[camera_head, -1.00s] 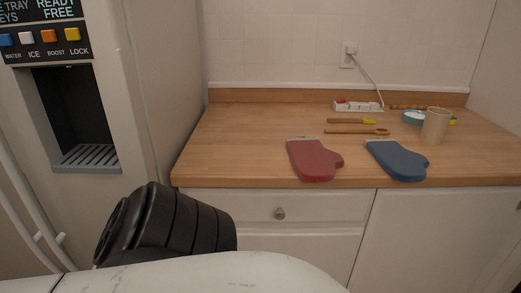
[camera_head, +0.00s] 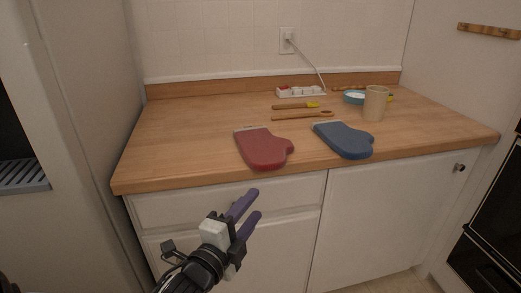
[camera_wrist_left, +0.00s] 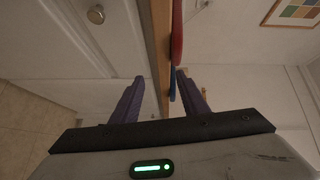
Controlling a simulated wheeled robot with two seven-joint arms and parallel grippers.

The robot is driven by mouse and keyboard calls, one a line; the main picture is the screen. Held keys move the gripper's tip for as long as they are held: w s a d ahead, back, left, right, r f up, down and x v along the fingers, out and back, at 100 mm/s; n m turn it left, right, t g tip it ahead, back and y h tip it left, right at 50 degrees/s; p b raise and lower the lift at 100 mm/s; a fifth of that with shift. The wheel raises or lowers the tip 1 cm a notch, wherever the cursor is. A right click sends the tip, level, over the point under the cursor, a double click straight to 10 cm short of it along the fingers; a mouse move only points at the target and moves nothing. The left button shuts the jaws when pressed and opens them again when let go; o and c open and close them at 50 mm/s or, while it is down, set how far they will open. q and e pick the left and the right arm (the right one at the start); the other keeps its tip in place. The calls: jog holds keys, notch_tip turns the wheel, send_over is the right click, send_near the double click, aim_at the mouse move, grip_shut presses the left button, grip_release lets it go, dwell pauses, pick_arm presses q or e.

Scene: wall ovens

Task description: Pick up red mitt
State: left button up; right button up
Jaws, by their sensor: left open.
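The red mitt (camera_head: 263,149) lies flat on the wooden counter near its front edge in the head view. My left gripper (camera_head: 251,207) is open and empty, in front of the drawers and below the counter edge, apart from the mitt. In the left wrist view the picture is turned on its side; my left gripper's purple fingers (camera_wrist_left: 158,98) stand apart on either side of the counter edge as seen there. The red mitt (camera_wrist_left: 177,32) shows edge-on beyond them. My right gripper is not in view.
A blue mitt (camera_head: 343,139) lies right of the red one. Behind are wooden utensils (camera_head: 302,115), a power strip (camera_head: 301,92), a beige cup (camera_head: 375,103) and a bowl (camera_head: 354,97). A fridge (camera_head: 75,130) stands left. The counter's left part is clear.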

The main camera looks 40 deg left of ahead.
aim_at(267, 169)
pick_arm(q)
jog(key=shift+m+t, duration=0.4)
jog(key=shift+m, duration=0.2)
jog(key=w+a+r, duration=0.1)
jog(key=w, duration=0.2)
jog(key=w+a+r, duration=0.1)
jog(key=w, duration=0.2)
jog(key=w+a+r, duration=0.1)
jog(key=w, duration=0.3)
jog(key=shift+a, duration=0.35)
grip_shut()
